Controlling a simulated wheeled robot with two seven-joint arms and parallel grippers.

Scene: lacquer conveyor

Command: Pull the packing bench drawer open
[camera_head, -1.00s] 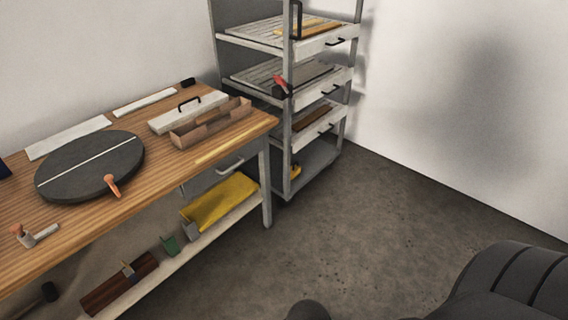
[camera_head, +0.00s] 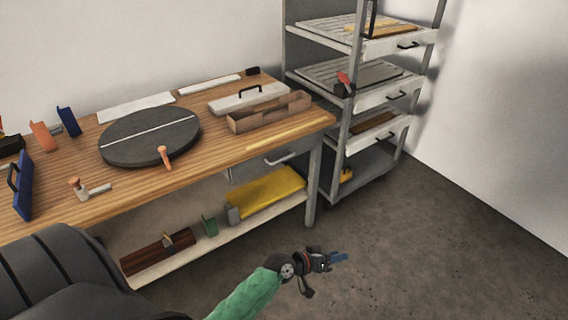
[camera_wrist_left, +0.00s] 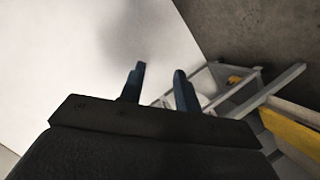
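The packing bench (camera_head: 230,145) has a wooden top and a shelf below. Its grey drawer (camera_head: 250,169) sits under the top near the right end, with a pale bar handle (camera_head: 280,160); it looks shut. My left gripper (camera_head: 341,257) is in front of the bench, low and right of the drawer, over the floor and apart from the handle. In the left wrist view its two blue fingers (camera_wrist_left: 158,88) stand apart with nothing between them. My right gripper is in neither view.
A grey rack (camera_head: 335,150) with several trays stands right of the bench. The floor (camera_head: 420,240) at right is clear.

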